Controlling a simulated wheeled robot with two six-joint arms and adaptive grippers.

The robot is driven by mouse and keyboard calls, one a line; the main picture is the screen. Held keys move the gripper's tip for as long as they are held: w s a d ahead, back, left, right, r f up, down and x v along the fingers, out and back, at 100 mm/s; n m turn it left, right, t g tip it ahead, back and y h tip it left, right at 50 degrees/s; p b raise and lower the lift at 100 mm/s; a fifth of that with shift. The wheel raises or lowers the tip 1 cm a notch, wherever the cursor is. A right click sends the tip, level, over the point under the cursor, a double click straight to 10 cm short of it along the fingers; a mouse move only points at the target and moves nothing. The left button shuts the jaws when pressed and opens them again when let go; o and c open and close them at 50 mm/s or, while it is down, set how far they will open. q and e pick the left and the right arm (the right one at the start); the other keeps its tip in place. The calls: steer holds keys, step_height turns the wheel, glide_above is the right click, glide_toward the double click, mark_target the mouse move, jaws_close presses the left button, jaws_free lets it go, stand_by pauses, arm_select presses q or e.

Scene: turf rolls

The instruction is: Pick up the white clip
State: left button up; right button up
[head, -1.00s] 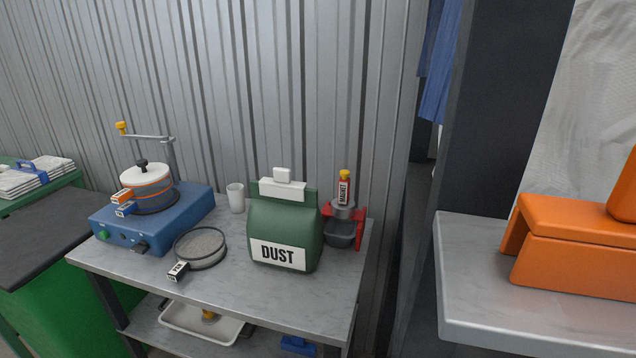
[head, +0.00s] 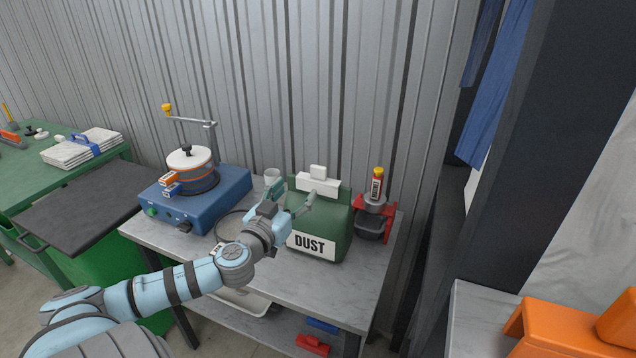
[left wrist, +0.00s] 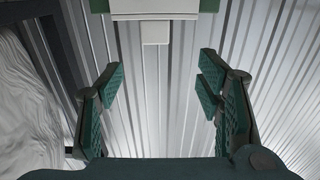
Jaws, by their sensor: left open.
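The white clip (head: 318,185) sits across the top of the green DUST bag (head: 327,218), with a small white tab standing up from its middle. The bag is upright on the grey bench. My left gripper (head: 293,192) is open and empty, just left of the clip in the head view, and hides part of the bag's left side. In the left wrist view the clip (left wrist: 155,9) lies at the top edge, centred beyond my open left fingers (left wrist: 158,88), with nothing between them. My right gripper is in neither view.
A blue machine (head: 195,200) with a white-lidded pot stands on the left of the bench (head: 330,285). A red holder (head: 390,222) with a magnet (head: 377,184) stands right of the bag. Corrugated wall behind.

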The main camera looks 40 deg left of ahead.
mark_target(317, 168)
arm_select(q)
steer(key=p+x, duration=0.1)
steer(key=x, duration=0.3)
steer(key=p+x, duration=0.1)
steer(key=x, duration=0.3)
steer(key=p+x, duration=0.2)
steer(key=x, duration=0.2)
steer(key=shift+w+d+r, duration=0.2)
steer(key=shift+w+r, duration=0.05)
steer(key=shift+w, duration=0.05)
steer(key=shift+w+f, duration=0.1)
steer(key=shift+w, duration=0.1)
steer(key=shift+c, duration=0.2)
steer(key=shift+s, duration=0.1)
steer(key=c, duration=1.2)
